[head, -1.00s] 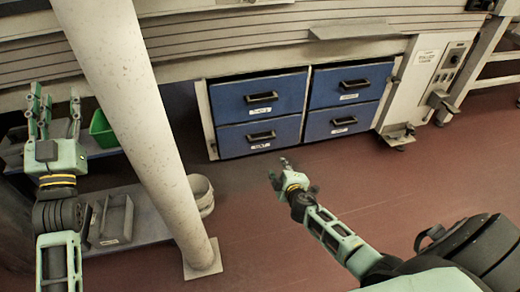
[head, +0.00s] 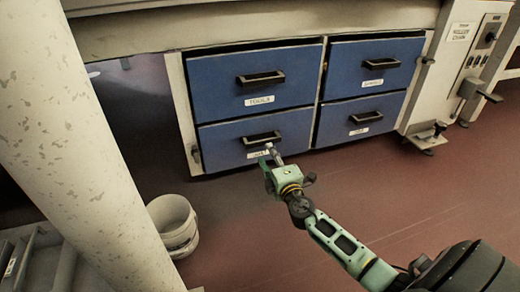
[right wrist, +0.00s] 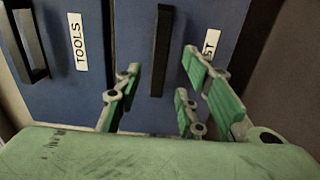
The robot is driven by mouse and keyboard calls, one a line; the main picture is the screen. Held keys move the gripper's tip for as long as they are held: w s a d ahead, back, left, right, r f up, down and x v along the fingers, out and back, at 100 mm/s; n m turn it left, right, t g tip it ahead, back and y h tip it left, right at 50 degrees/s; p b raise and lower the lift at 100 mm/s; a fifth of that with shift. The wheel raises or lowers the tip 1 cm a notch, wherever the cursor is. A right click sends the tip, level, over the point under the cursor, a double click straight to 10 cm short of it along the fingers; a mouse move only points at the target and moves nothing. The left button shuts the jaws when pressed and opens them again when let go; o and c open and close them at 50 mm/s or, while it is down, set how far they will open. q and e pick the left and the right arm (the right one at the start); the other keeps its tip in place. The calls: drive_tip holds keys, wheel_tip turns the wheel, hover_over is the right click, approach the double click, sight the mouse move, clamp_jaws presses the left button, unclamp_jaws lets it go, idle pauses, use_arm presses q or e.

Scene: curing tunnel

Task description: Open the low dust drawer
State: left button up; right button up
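The low dust drawer (head: 225,147) is the blue lower-left drawer in the head view and looks shut. Its black handle (head: 262,138) also shows as an upright bar in the right wrist view (right wrist: 161,50). Its white label is partly hidden by a finger; "ST" can be read in the right wrist view (right wrist: 211,42). My right gripper (head: 269,155) is in front of this drawer, near the handle. In the right wrist view its fingers (right wrist: 163,78) are spread and empty, with the handle in the gap ahead of them; I see no grip on it. My left gripper is out of view.
The tools drawer (head: 220,84) is above; two more blue drawers (head: 375,66) are to the right, all shut. A pale column (head: 70,130) stands at the left with a white bucket (head: 174,222) beside it. The red floor in front of the drawers is clear.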

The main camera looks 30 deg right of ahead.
sight(264, 144)
drive_tip(key=b+x, duration=0.2)
drive_tip(key=x, duration=0.5)
drive_tip(key=shift+w+d, duration=0.1)
drive_tip(key=shift+w, duration=0.25)
clamp_jaws()
idle(0.3)
